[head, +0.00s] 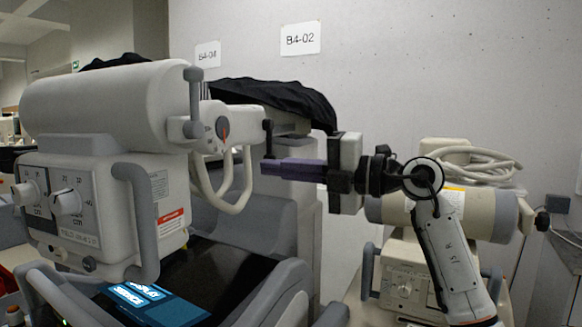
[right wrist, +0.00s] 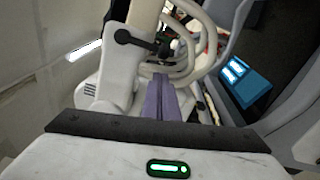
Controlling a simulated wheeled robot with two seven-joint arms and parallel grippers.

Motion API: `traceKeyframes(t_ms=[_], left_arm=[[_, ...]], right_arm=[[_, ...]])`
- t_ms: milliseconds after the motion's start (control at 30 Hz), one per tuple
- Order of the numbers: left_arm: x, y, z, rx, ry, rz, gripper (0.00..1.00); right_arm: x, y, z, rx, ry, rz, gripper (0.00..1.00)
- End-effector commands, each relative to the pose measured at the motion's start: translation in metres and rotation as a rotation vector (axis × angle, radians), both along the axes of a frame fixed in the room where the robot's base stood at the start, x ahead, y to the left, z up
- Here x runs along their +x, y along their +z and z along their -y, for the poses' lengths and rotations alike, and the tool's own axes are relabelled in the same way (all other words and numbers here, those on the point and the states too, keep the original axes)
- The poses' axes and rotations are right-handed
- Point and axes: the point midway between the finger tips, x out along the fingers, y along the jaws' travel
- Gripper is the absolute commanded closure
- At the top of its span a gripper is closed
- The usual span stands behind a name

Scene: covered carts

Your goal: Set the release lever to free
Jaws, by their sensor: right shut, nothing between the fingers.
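A small black lever (head: 268,138), which looks like the release lever, sits on the pale arm joint of the white cart machine. It hangs down at the joint's right end in the head view. In the right wrist view the black lever (right wrist: 140,43) shows as a bar with a round knob at its left end. My right gripper (head: 264,166) has its purple fingers together, empty, pointing left with the tips just below the lever. In the right wrist view the fingertips (right wrist: 161,78) lie close to the lever; I cannot tell whether they touch. My left gripper is out of view.
The white machine (head: 105,100) with knobs and grey handles fills the left. A looped pale cable (head: 225,200) hangs below the joint. A lit blue screen (head: 150,300) lies low in front.

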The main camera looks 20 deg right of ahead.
Motion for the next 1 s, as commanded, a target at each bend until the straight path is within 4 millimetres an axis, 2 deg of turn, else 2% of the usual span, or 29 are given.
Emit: traceKeyframes(t_ms=[233, 1000], left_arm=[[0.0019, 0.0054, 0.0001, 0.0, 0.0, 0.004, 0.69], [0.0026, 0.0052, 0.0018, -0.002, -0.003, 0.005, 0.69]], right_arm=[[0.0132, 0.0034, 0.0079, 0.001, 0.0, 0.001, 1.0], [0.0141, 0.0006, 0.0121, -0.045, 0.0, 0.05, 1.0]])
